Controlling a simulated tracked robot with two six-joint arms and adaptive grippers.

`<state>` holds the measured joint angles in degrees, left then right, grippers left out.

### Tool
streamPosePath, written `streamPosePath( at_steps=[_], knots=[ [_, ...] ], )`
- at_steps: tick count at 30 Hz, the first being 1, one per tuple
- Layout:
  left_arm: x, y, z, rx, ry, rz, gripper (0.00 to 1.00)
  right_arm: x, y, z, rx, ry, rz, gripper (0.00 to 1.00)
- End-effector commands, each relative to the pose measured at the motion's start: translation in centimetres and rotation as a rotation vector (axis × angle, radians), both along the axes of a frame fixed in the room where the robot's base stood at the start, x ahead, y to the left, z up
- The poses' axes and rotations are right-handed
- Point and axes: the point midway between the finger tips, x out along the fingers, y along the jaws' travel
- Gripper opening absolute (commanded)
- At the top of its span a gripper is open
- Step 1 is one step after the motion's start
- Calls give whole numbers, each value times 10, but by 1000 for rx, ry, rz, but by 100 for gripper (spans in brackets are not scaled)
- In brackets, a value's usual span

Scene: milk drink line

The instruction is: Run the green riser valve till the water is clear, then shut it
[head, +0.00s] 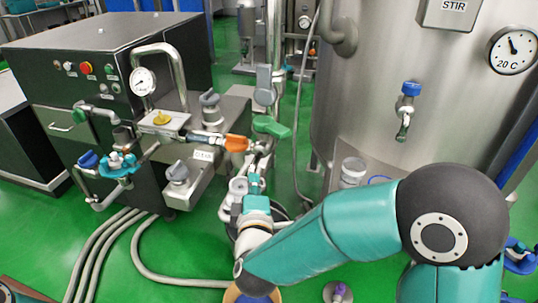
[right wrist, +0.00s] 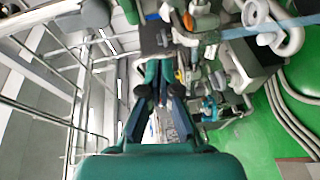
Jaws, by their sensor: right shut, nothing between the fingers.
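The green valve handle (head: 271,127) lies roughly level on the riser pipework, left of the steel tank in the head view. My right gripper (head: 254,180) is just below it, among the grey fittings. Its fingers are shut and empty, apart from the handle as far as I can tell. The fingers also show in the right wrist view (right wrist: 157,78), drawn together. The rim of a dark vessel (head: 284,213) shows partly behind my right gripper and arm. I see no running water, and the vessel's contents are hidden. My left gripper is out of view.
An orange handle (head: 237,143) sits just left of the green one, and a grey lever (head: 264,84) above. The dark cabinet (head: 120,60) with gauge and valves stands left. The tank (head: 380,60) with its blue-handled tap (head: 411,88) stands right. Grey hoses (head: 150,265) cross the green floor.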

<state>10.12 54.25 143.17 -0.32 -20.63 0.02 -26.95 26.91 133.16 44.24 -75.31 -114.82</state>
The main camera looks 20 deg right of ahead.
Motion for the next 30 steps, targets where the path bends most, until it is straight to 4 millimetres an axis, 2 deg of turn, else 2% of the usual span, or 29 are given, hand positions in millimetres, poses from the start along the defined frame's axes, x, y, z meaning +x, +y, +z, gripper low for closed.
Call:
streamPosePath(
  at_steps=[1,4,10,14,24,30],
  knots=[
    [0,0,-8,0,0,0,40,-4,0,9,-53,-25,-17,0],
    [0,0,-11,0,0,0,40,-8,-2,24,-129,-45,-51,0],
    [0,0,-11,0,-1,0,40,1,-8,32,-167,-49,-71,0],
    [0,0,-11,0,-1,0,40,19,-15,32,-166,-49,-72,0],
    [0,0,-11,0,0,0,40,84,-37,31,-167,-48,-70,0],
    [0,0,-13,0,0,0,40,97,-63,31,-166,-49,-69,0]
  ],
)
